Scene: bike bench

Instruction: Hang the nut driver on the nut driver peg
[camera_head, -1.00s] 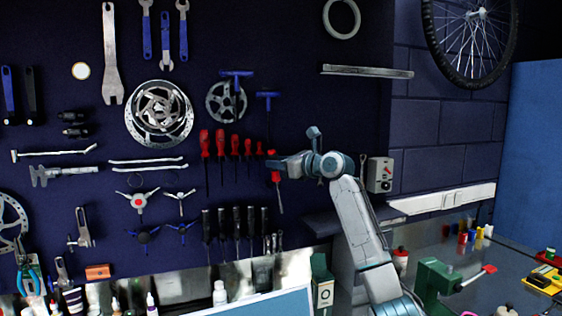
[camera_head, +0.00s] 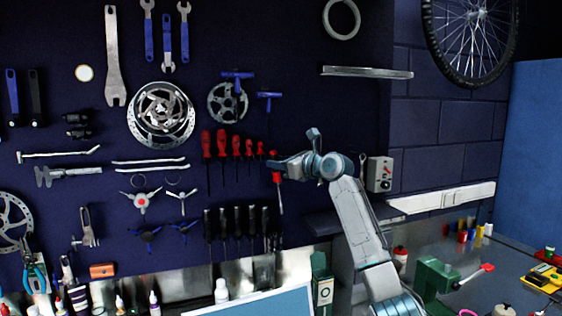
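My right gripper (camera_head: 274,165) is in front of the dark tool wall, at the right end of a row of red-handled drivers (camera_head: 235,147). It appears shut on the red handle of the nut driver (camera_head: 277,179). The handle shows above and below the fingers, and the thin shaft points down, slightly tilted. I cannot tell whether the nut driver touches the wall. The nut driver peg cannot be made out; the gripper may hide it. My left gripper is not in view.
Black-handled drivers (camera_head: 238,221) hang below the red row. A blue T-handle tool (camera_head: 269,98) and a chainring (camera_head: 228,103) hang above. A metal shelf (camera_head: 367,72) juts out at upper right. A green vise (camera_head: 436,280) stands on the bench at lower right.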

